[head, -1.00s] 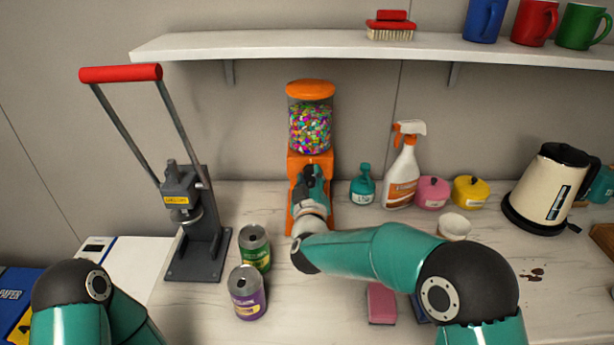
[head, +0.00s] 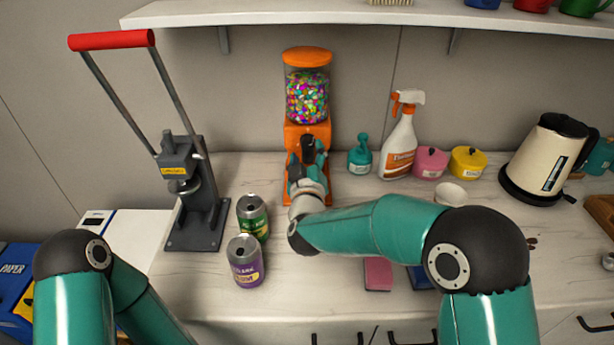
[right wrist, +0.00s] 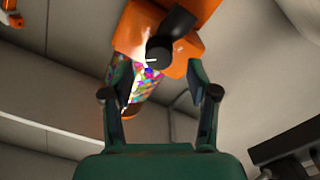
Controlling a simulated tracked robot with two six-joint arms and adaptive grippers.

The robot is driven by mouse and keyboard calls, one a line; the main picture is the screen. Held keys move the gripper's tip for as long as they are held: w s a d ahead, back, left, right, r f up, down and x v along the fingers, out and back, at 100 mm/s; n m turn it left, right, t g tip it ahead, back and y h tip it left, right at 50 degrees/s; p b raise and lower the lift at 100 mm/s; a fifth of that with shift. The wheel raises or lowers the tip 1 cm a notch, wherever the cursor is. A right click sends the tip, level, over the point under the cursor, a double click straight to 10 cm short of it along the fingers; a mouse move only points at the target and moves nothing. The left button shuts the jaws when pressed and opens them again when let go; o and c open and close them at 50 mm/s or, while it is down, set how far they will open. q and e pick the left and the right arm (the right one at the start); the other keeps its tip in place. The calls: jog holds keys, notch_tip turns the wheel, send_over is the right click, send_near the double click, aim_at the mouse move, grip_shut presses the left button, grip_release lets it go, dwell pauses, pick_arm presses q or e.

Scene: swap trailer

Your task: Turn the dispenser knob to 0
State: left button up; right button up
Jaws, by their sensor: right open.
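The orange candy dispenser (head: 307,134) stands upright on the counter against the wall, its clear jar full of colourful candies. In the right wrist view it appears upside down, with its black round knob (right wrist: 160,50) on the orange body and a small white mark on the knob's edge. My right gripper (head: 312,150) is in front of the dispenser's body and hides the knob in the head view. In the right wrist view my right gripper (right wrist: 155,88) is open and empty, its fingers on either side below the knob. My left gripper is out of view.
A green can (head: 252,216) and a purple can (head: 246,262) stand left of my right forearm. A press (head: 190,190) with a red handle is further left. A teal bottle (head: 360,157) and spray bottle (head: 399,145) stand close right. A shelf (head: 330,14) runs above.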

jog(key=s, duration=0.9)
